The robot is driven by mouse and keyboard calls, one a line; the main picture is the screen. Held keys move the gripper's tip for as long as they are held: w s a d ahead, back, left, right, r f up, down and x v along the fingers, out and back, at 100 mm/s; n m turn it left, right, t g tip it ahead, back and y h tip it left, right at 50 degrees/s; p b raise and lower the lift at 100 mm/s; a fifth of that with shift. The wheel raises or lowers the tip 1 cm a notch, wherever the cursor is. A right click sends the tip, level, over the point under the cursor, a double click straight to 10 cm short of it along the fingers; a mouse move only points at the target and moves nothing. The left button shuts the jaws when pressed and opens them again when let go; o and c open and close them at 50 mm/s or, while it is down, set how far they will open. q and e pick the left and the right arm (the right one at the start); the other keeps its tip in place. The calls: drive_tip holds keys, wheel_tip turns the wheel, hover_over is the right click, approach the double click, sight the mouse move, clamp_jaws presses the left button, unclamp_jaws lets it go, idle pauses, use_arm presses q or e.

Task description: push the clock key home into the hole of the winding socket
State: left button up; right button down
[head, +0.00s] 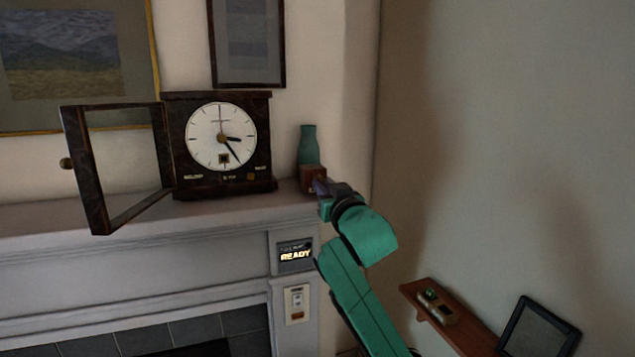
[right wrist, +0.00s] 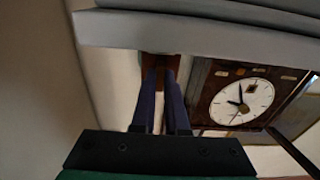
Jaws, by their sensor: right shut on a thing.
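The dark wooden clock (head: 219,182) stands on the mantel, its glass door (head: 83,170) swung open to the left. My right gripper (head: 319,187) is at a small red-brown block (head: 308,174) on the mantel's right end, apart from the clock. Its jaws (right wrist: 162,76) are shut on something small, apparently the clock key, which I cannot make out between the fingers. My left gripper is out of view.
A green vase (head: 308,144) stands just behind the block. A lit sign (head: 295,255) reading READY and a switch plate (head: 297,304) are on the mantel's front. A wooden shelf (head: 466,336) is at lower right. The space before the dial is free.

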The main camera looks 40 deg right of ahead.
drive_tip(key=b+v, duration=0.1)
drive_tip(key=v, duration=0.6)
idle(0.9)
drive_tip(key=shift+s, duration=0.1)
